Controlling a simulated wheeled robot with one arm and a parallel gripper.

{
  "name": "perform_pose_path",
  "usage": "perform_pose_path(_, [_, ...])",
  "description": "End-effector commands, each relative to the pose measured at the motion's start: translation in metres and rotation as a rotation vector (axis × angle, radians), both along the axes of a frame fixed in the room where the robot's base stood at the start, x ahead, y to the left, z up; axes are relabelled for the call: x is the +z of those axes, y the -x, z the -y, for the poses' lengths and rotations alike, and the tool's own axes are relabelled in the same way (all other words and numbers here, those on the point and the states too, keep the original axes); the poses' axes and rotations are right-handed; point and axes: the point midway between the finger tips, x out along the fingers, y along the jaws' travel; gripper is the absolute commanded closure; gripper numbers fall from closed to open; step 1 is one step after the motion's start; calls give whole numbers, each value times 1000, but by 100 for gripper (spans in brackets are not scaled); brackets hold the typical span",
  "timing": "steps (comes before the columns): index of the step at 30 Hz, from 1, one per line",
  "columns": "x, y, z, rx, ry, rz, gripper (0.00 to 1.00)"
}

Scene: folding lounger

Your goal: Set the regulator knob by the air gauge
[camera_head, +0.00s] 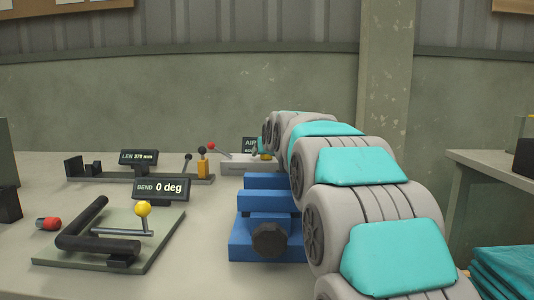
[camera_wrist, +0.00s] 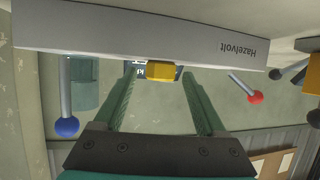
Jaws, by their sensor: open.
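The yellow regulator knob (camera_wrist: 162,74) sits on the grey unit marked "Hazelvolt" (camera_wrist: 110,32) in the wrist view. My gripper (camera_wrist: 160,82) is open, with one green finger on each side of the knob and a visible gap on both sides. The air gauge display (camera_head: 249,143) is at the back in the head view, partly covered by my arm, and its reading is not legible. In the wrist view only a fragment of a dark display (camera_wrist: 141,71) shows behind the knob. In the head view my arm hides most of my gripper.
A red-tipped lever (camera_wrist: 255,98) and a blue-tipped lever (camera_wrist: 67,126) flank my fingers. A blue vise (camera_head: 268,222) stands below my arm. A bending jig (camera_head: 150,255) with a yellow-ball handle (camera_head: 143,209) is at the front left. A "LEN 375 mm" display (camera_head: 139,157) stands behind it.

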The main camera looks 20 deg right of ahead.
Motion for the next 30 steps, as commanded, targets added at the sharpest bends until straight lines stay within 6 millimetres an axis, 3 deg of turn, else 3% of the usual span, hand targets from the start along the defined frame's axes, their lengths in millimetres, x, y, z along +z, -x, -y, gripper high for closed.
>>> perform_pose_path(18, [29, 65, -12, 0, 1, 4, 27])
perform_pose_path(30, [29, 68, -13, 0, 0, 1, 27])
